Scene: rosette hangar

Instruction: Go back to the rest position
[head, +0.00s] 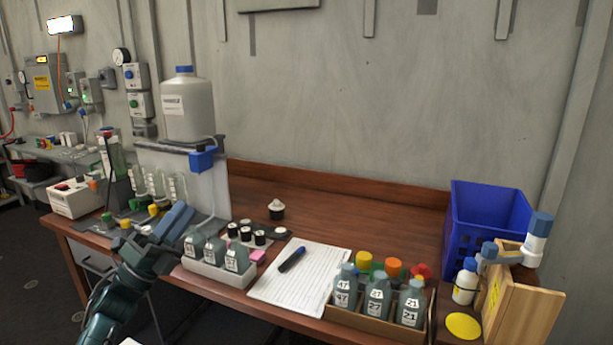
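My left gripper (176,222) shows at the lower left, on a dark teal arm that comes in from the bottom edge. Its blue-grey fingers point up and away over the left part of the wooden workbench (330,207). They look close together, and I see nothing clearly held between them; whether they are open or shut is unclear. The gripper overlaps the left end of a white tray (218,273) of grey-green bottles in the picture; I cannot tell if it touches. My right gripper is out of view.
A ruled paper sheet (290,268) with a dark pen (292,259) lies mid-bench. A cardboard tray (372,327) of numbered bottles stands front right. A blue crate (480,218) and wooden box (520,300) are right. A large jug (187,108) stands high left. The back middle is mostly clear.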

